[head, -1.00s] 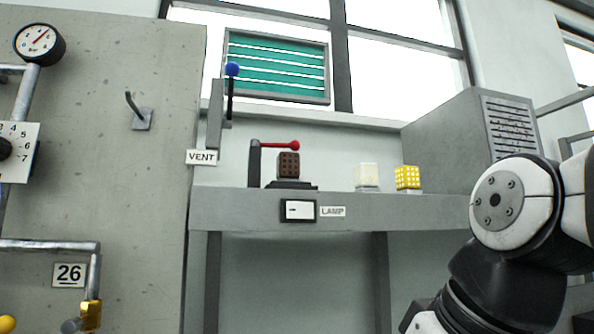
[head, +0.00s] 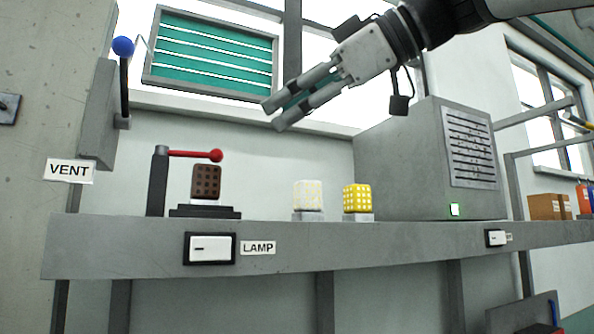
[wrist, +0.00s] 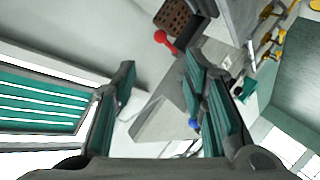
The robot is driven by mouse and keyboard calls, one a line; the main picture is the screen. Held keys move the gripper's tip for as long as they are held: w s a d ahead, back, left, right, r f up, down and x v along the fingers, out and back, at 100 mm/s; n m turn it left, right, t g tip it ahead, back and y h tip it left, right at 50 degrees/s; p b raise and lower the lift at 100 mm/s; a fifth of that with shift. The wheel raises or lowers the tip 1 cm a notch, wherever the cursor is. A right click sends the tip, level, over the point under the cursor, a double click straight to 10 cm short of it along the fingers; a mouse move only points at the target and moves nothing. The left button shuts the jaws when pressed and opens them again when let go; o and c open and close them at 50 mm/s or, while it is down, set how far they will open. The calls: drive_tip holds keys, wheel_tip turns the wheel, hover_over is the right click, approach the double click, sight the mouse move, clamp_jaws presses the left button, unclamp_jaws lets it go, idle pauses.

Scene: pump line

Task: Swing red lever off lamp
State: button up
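The red lever (head: 195,154) is a red bar on a dark post, ending in a red ball. It points right, and its ball is over the top of the dark brown lamp block (head: 206,182), which sits on a black base on the shelf. The wrist view shows the red ball (wrist: 163,39) beside the brown lamp block (wrist: 184,18), beyond the fingers. My gripper (head: 273,112) is in the air, above and to the right of the lever, pointing down-left. In the wrist view its fingers (wrist: 162,100) are wide apart with nothing between them.
A LAMP-labelled switch (head: 210,248) is on the shelf front (head: 345,249). A white block (head: 308,195) and a yellow block (head: 357,198) stand right of the lamp. A grey cabinet (head: 405,170) is farther right. The blue-knobbed vent lever (head: 124,75) stands upright at left.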

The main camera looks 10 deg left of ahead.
sight(221, 153)
drive_tip(key=p+x, duration=0.3)
drive_tip(key=x, duration=1)
clamp_jaws()
